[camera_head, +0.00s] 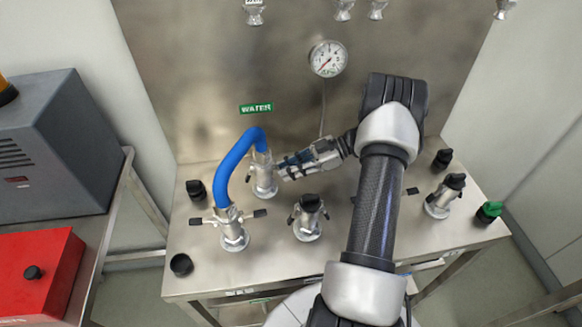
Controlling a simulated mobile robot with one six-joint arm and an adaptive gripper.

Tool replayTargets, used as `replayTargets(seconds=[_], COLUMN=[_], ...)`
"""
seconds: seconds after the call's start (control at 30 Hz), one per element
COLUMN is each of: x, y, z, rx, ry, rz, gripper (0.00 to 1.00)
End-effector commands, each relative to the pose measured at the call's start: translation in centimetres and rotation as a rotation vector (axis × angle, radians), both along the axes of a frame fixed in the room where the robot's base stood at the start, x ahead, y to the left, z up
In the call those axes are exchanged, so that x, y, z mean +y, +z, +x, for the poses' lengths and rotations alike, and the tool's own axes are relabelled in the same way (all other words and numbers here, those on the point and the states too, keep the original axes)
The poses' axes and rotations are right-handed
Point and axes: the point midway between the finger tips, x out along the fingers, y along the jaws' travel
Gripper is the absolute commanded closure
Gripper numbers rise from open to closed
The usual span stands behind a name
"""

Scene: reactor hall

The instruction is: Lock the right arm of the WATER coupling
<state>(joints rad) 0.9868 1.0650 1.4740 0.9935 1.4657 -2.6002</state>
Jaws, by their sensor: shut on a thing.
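The WATER coupling (263,185) stands at the back of the steel bench, below the green WATER label (257,108). The blue hose (232,160) ends in its top and arches to a second metal coupling (233,235) in front of it, whose two arms stick out sideways. My gripper (284,168) reaches in from the right and is shut at the right side of the WATER coupling, on its right arm. The gripper covers that arm, so its exact angle cannot be seen. The left arm is not clear either.
A capped coupling (308,222) stands just in front of my gripper. Another capped coupling (443,197) and black caps (181,265) are on the bench (190,285). A pressure gauge (328,59) hangs on the back panel. A red box (40,275) is at left.

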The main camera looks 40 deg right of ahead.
Motion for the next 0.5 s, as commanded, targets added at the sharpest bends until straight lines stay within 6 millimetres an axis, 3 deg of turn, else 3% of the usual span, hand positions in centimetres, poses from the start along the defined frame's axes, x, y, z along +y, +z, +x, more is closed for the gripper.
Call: replayTargets(seconds=[0.5], x=[0.47], y=[-0.76], z=[0.25], rx=[-0.073], ry=[0.001], rz=[0.123], gripper=[1.0])
